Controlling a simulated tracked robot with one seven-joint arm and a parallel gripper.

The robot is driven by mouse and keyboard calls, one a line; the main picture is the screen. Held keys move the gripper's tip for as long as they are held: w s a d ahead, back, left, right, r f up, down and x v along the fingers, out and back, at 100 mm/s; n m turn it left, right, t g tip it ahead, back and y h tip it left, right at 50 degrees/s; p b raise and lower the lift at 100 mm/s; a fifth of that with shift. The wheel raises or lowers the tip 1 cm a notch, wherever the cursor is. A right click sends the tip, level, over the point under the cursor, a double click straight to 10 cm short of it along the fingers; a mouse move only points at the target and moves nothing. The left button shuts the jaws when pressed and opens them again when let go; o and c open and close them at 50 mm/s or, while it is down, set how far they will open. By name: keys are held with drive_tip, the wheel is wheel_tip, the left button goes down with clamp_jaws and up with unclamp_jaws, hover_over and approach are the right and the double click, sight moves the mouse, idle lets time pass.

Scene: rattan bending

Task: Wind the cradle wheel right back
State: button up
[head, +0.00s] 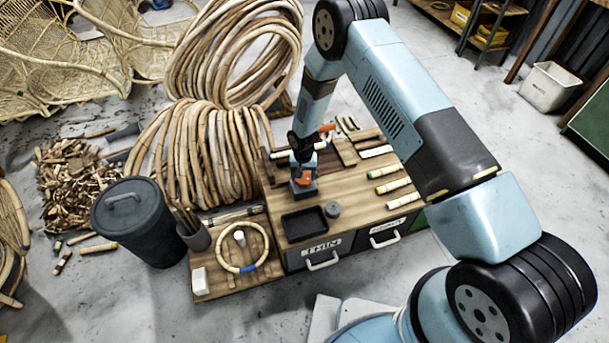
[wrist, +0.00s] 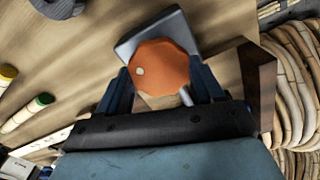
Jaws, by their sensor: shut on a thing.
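The cradle wheel (wrist: 160,68) is an orange, many-sided knob with a small pale spot on its face. It sits over a grey block (wrist: 140,38), which seems to be part of the cradle. My gripper (wrist: 161,78) has one dark finger on each side of the wheel and is shut on it. In the head view the wheel (head: 303,180) shows small and orange below my gripper (head: 303,170), on the wooden bench top (head: 345,198). A pale metal rod (wrist: 185,96) shows just under the wheel. How far the wheel is turned cannot be told.
Several short canes with coloured ends (head: 393,185) lie at the right. A wooden block (wrist: 258,85) stands close beside my gripper. Rattan coils (head: 190,150) are left of the bench.

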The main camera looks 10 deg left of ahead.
drive_tip(key=n, duration=0.4)
drive_tip(key=shift+w+n, duration=0.15)
drive_tip(key=shift+n, duration=0.15)
drive_tip(key=n, duration=0.3)
drive_tip(key=shift+n, duration=0.4)
drive_tip(key=n, duration=0.3)
drive_tip(key=shift+d+n, duration=0.1)
drive_tip(key=shift+n, duration=0.2)
drive_tip(key=n, duration=0.4)
drive_tip(key=shift+w+d, duration=0.1)
drive_tip(key=n, duration=0.5)
drive_tip(key=shift+w+r+n, duration=0.1)
drive_tip(key=shift+n, duration=0.3)
drive_tip(key=n, duration=0.2)
drive_tip(key=shift+n, duration=1.1)
drive_tip(key=shift+a, duration=0.25)
